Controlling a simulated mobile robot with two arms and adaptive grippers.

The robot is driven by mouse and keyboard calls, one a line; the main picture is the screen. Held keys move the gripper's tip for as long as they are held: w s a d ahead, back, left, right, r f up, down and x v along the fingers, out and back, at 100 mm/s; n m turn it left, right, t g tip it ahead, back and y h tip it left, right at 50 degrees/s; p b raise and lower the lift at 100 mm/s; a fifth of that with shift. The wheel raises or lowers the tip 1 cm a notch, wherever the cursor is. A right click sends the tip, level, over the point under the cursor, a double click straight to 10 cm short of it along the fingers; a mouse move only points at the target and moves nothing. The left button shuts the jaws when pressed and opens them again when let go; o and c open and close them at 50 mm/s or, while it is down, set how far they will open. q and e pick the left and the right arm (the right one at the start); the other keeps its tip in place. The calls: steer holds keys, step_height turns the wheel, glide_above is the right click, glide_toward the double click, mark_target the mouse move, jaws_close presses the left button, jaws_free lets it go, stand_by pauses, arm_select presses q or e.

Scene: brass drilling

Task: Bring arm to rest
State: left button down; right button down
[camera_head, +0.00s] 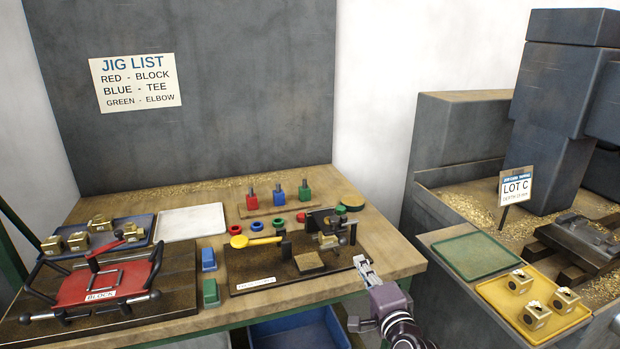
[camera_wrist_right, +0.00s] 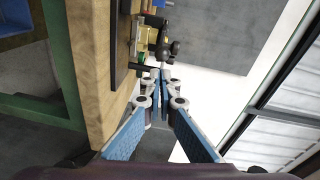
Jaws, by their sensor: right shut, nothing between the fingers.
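My right gripper (camera_head: 362,268) is in front of the workbench's right front corner, beside the dark fixture plate. Its fingers are shut with nothing between them. In the right wrist view the fingertips of my right gripper (camera_wrist_right: 163,78) are close together, with the bench edge to their left. My left gripper is not in either view.
The wooden workbench (camera_head: 385,262) carries a red block jig (camera_head: 105,284), a dark fixture plate (camera_head: 240,284) with a yellow-handled clamp, and a blue tray (camera_head: 62,250) of brass parts. A yellow tray (camera_head: 555,325) of brass parts and an empty green tray (camera_head: 475,256) lie right.

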steer(key=s+a+f+n+g, duration=0.1)
steer(key=s+f+n+g, duration=0.35)
steer(key=s+f, duration=0.35)
steer(key=s+a+f+n+g, duration=0.1)
steer(key=s+f+n+g, duration=0.2)
steer(key=s+f+n, duration=0.55)
steer(key=s+d+f+n+g+h, duration=0.1)
steer(key=s+d+n+g, duration=0.15)
steer(key=s, duration=1.05)
steer(key=s+d+f+n+g+h, duration=0.15)
steer(key=s+g, duration=0.25)
steer(key=s, duration=0.8)
step_height(320, 180, down, 26)
steer(key=s+g, duration=0.1)
steer(key=s+d+f, duration=0.1)
steer(key=s+f, duration=0.7)
steer(key=s+d+f+g, duration=0.1)
steer(key=s+d+f, duration=0.1)
steer(key=s+f, duration=0.6)
steer(key=shift+s+d+f, duration=0.15)
steer(key=shift+s+d, duration=0.15)
steer(key=shift+s, duration=0.35)
